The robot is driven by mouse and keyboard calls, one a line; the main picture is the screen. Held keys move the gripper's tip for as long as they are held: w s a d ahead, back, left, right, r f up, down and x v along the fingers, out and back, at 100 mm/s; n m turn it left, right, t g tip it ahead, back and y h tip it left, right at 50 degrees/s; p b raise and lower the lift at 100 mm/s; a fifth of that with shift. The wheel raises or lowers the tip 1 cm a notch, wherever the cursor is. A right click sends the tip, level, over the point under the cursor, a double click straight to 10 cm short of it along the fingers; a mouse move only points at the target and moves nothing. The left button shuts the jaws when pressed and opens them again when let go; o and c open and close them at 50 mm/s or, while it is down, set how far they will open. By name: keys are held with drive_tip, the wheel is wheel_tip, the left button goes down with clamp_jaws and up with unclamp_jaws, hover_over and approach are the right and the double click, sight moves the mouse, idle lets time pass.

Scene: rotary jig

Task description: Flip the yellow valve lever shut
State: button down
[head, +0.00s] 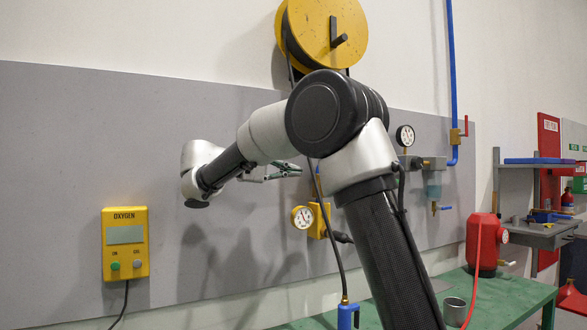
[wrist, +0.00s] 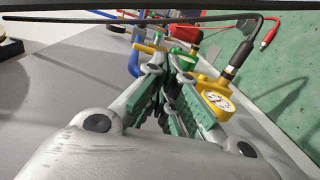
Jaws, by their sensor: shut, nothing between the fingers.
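My gripper shows in the head view (head: 290,168) in front of the grey wall panel, pointing right. In the wrist view its green-padded fingers (wrist: 170,78) are shut with nothing held. A yellow bar (wrist: 150,47), which looks like the valve lever, shows just beyond the fingertips and slightly left, next to a blue part (wrist: 135,62). I cannot tell whether the fingers touch it. In the head view my arm hides the area right of the gripper, and I cannot make out the lever there.
A yellow gauge fitting (head: 318,220) is below and right of the gripper, with a black hose. A yellow oxygen box (head: 125,245) hangs at left. A yellow reel (head: 325,30) is above. A red tank (head: 482,245) and a metal cup (head: 454,312) stand on the green table (head: 505,300).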

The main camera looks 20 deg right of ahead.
drive_tip(key=shift+t+h, duration=0.4)
drive_tip(key=shift+h, duration=0.2)
drive_tip(key=a, duration=0.1)
drive_tip(key=w+a, duration=0.1)
drive_tip(key=a, duration=0.1)
drive_tip(key=w+a+r, duration=0.1)
drive_tip(key=shift+a+r, duration=0.1)
drive_tip(key=shift+a, duration=0.3)
drive_tip(key=shift+d, duration=0.1)
drive_tip(key=d, duration=1.4)
drive_tip(key=shift+w, duration=0.3)
